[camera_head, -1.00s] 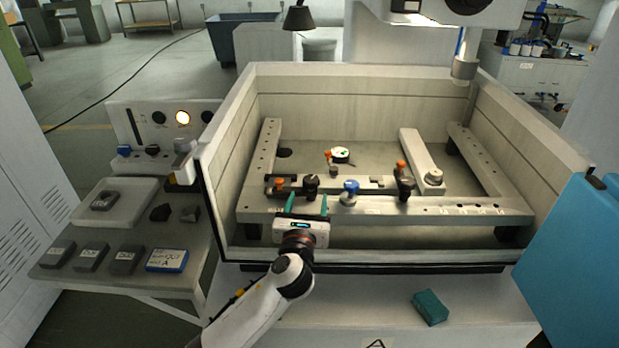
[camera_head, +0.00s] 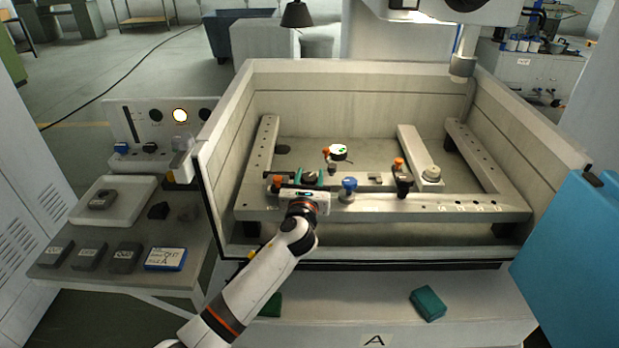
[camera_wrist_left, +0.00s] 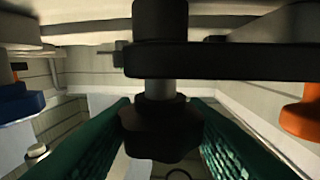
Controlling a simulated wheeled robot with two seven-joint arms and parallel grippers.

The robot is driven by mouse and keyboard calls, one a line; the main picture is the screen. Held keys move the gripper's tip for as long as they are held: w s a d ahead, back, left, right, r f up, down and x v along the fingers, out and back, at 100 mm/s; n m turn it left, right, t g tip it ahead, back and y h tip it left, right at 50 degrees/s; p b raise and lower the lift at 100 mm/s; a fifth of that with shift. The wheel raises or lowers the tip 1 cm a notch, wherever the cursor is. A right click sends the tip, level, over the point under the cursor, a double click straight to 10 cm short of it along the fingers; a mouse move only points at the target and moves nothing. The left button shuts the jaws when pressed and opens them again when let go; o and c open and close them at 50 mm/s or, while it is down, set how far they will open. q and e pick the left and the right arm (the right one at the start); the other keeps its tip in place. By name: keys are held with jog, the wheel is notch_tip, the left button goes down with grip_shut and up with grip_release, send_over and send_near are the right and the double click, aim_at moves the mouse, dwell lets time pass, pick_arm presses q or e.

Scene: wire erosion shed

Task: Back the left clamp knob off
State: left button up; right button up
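The left clamp's black knob (camera_head: 310,176) is above the front rail of the tank, mostly hidden by my left gripper in the head view. In the left wrist view the dark lobed knob (camera_wrist_left: 161,128) sits under a black clamp arm (camera_wrist_left: 225,61) on a grey stud. My left gripper (camera_head: 309,178) has its green fingers on either side of the knob. The fingers stand apart; I cannot tell whether they touch the knob. The right clamp (camera_head: 402,182) stands farther right on the rail. My right gripper is not in view.
An orange-topped part (camera_head: 277,183) is close left of the knob and a blue knob (camera_head: 349,187) close right. The tank wall (camera_head: 213,190) rises at the left. A side shelf (camera_head: 75,262) holds dark blocks. A teal block (camera_head: 429,303) lies on the front ledge.

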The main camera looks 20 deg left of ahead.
pick_arm(q)
jog(key=c, duration=0.5)
jog(key=shift+y, duration=0.3)
jog(key=n+g+y+b, duration=0.1)
jog(key=n+g+y, duration=0.1)
jog(key=n+y, duration=0.1)
jog(key=shift+d+f+n+y, duration=0.1)
jog(key=shift+n+y, duration=0.2)
jog(key=shift+y, duration=0.5)
jog(key=shift+n+g+y+b, duration=1.05)
jog(key=shift+n+g+y, duration=0.8)
jog(key=shift+y, duration=0.55)
jog(key=shift+n, duration=0.25)
jog(key=o, duration=1)
